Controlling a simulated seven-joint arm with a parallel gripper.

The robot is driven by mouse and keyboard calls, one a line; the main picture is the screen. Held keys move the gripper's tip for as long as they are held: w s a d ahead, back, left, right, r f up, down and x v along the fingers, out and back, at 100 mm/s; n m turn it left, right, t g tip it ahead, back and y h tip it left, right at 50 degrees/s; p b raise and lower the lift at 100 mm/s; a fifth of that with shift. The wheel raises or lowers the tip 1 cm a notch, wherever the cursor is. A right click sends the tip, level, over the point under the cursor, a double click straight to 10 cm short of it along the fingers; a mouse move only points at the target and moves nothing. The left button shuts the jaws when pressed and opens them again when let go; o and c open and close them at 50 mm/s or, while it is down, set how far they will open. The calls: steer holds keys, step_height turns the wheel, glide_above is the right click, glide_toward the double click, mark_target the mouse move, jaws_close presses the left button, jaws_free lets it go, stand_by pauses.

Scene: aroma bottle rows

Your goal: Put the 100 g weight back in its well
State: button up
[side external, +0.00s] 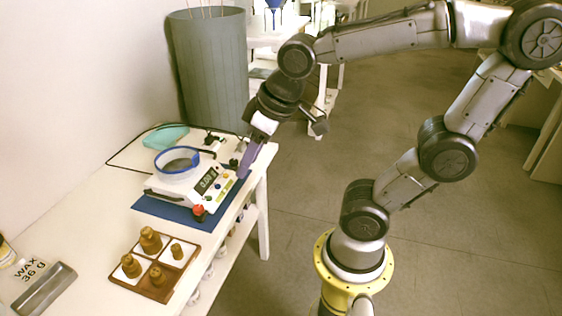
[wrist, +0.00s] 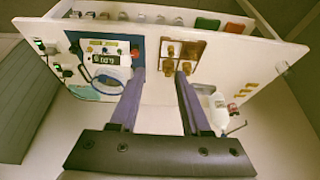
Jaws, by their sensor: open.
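A wooden weight tray (side external: 118,279) with white-floored wells lies at the front of the bench. I cannot read which is the 100 g weight. The tray (wrist: 205,44) also shows ahead in the wrist view. My gripper (side external: 246,166), with purple fingers, is open and empty, above the bench edge beside the scale. Its fingers (wrist: 161,72) show apart in the wrist view.
A white scale (side external: 213,196) on a blue mat (side external: 160,208) carries a blue-rimmed bowl (side external: 177,160). A red knob (side external: 198,210) stands by its front. A wax card (side external: 30,268) and metal trough (side external: 45,289) lie at left. A grey bin (side external: 210,70) stands behind.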

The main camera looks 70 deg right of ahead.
steer(key=s, duration=0.6)
steer(key=shift+d+t, duration=0.3)
steer(key=shift+t, duration=0.1)
stand_by(0.8)
